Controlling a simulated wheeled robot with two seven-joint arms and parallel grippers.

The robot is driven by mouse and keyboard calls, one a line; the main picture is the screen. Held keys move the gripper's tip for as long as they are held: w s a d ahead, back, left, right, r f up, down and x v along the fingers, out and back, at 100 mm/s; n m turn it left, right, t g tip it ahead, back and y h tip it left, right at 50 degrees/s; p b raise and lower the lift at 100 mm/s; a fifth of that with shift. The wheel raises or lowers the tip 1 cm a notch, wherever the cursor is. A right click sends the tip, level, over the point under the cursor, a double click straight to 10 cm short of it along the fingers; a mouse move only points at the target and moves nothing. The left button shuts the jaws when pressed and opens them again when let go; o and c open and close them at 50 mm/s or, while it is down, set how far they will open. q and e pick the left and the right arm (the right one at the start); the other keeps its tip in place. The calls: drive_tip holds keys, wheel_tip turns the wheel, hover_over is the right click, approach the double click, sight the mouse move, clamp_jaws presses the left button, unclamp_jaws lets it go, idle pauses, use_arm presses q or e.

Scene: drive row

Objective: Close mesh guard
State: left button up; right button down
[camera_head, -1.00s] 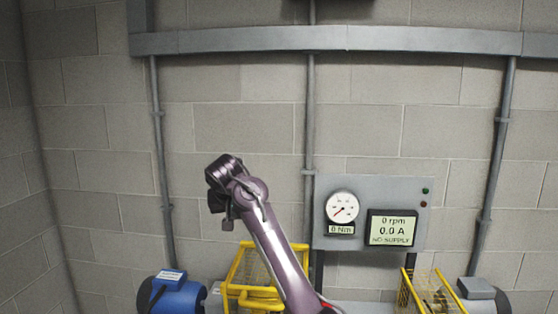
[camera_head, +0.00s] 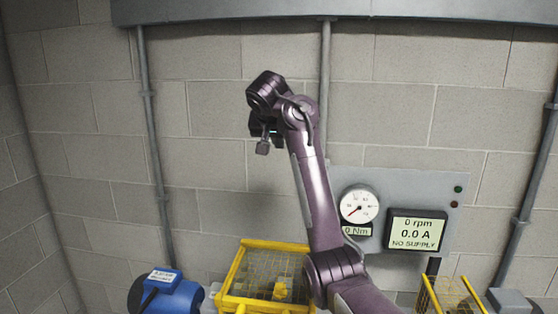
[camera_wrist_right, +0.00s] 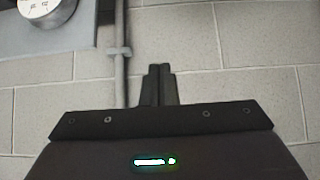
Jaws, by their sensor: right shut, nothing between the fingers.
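A yellow-framed mesh guard (camera_head: 232,277) stands low in the middle of the head view, beside the blue motor. Its mesh top looks lowered, and something yellow shows through it. Its bottom is cut off by the frame, so I cannot tell whether it is fully seated. My right gripper (camera_head: 263,147) is high above this guard, in front of the wall, pointing down and touching nothing. My left gripper is out of view.
The blue motor (camera_head: 172,298) is left of the guard. A second yellow mesh guard (camera_head: 428,297) is at lower right. A grey panel (camera_head: 400,182) carries a gauge (camera_head: 359,206) and a display (camera_head: 416,232) reading "NO SUPPLY". Vertical conduits run down the block wall.

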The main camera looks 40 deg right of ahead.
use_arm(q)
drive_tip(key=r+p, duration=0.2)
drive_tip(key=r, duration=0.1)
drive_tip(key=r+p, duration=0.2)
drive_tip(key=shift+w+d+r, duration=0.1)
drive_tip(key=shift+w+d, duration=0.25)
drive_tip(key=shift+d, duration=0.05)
use_arm(e)
drive_tip(key=f, duration=0.5)
drive_tip(key=shift+w+d+f, duration=0.15)
drive_tip(key=shift+d+f, duration=0.1)
drive_tip(key=shift+d, duration=0.05)
drive_tip(key=shift+d, duration=0.1)
